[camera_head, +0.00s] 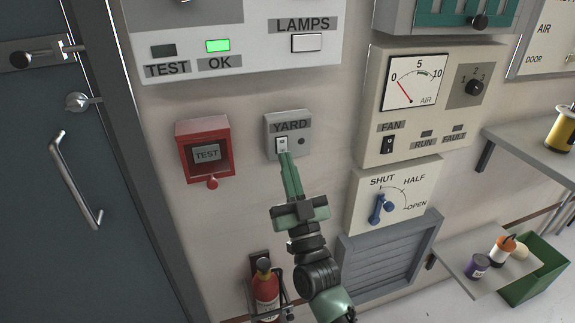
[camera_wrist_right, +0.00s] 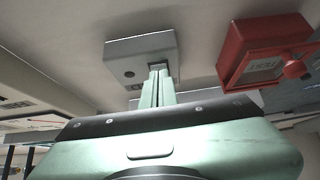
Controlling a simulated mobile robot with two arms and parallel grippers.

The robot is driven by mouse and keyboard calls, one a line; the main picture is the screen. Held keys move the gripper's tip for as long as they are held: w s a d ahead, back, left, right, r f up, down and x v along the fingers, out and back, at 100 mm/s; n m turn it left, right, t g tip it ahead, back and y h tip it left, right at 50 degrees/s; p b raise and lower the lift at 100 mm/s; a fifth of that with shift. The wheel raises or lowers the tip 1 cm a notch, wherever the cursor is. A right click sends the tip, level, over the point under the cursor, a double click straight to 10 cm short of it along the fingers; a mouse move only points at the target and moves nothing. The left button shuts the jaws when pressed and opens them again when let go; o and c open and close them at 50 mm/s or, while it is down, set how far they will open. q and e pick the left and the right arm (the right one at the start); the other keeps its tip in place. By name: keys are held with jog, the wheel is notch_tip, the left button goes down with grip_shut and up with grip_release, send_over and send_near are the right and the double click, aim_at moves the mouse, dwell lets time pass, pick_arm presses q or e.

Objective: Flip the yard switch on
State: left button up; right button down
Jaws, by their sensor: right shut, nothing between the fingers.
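The yard switch box (camera_head: 291,123) is a small grey box on the wall, labelled YARD, with a white rocker switch (camera_head: 282,144) and a dark round lamp (camera_head: 301,141). My right gripper (camera_head: 285,156) is shut and empty, with its fingertips at the lower edge of the rocker. I cannot tell whether they touch it. In the right wrist view the switch box (camera_wrist_right: 140,48) shows upside down, and the shut fingers (camera_wrist_right: 158,76) reach up to its face and hide most of the rocker. My left gripper is not in view.
A red TEST box (camera_head: 187,137) is on the wall left of the switch. The fan panel (camera_head: 395,133) and the blue vent lever (camera_head: 380,209) are to the right. A fire extinguisher (camera_head: 266,292) hangs below. A dark door (camera_head: 62,170) is at far left.

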jog(key=shift+w+a+f, duration=0.1)
jog(key=shift+w+f, duration=0.1)
jog(key=shift+w, duration=0.2)
jog(key=b+v, duration=0.2)
jog(key=v, duration=0.5)
jog(key=shift+s+f, duration=0.25)
jog(key=shift+s, duration=0.1)
